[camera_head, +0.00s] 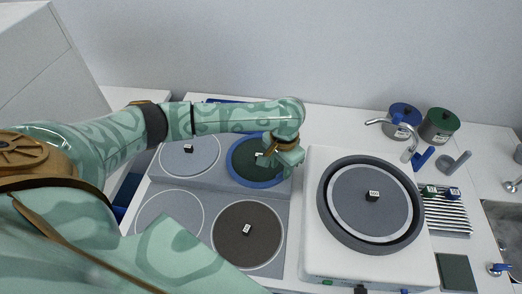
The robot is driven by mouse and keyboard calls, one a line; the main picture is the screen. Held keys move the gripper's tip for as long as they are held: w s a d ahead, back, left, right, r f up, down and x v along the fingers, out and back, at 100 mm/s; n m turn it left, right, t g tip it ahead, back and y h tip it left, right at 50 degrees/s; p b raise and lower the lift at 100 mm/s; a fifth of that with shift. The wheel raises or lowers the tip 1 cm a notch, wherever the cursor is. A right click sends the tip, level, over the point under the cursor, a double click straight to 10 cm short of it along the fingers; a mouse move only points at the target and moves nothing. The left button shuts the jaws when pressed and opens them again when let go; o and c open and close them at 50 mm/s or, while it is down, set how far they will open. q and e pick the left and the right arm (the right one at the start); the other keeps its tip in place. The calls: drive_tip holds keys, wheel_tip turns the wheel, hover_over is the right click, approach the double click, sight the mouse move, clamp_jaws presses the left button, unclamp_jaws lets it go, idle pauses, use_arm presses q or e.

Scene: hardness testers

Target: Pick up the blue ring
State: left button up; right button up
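The blue ring (240,178) lies flat around a dark green disc (246,150) on the grey panel at the back, left of the white device. My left arm comes in from the left and bends down at the ring's right side. My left gripper (285,158) is over the ring's right edge and hides part of it. I cannot tell whether its fingers touch the ring or how far apart they are. My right gripper is not in view.
A white device (318,170) with a round grey plate (345,205) stands just right of the ring. A brown disc (232,246) and pale discs share the panel (210,192). Blue (404,112) and green (438,126) lidded pots stand at the back right.

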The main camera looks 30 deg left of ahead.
sight(280, 174)
use_arm(q)
wheel_tip(280, 174, down, 4)
drive_tip(key=shift+r+b, duration=0.2)
drive_tip(key=shift+b, duration=0.4)
drive_tip(key=shift+r, duration=0.15)
drive_tip(key=shift+c, duration=0.6)
clamp_jaws()
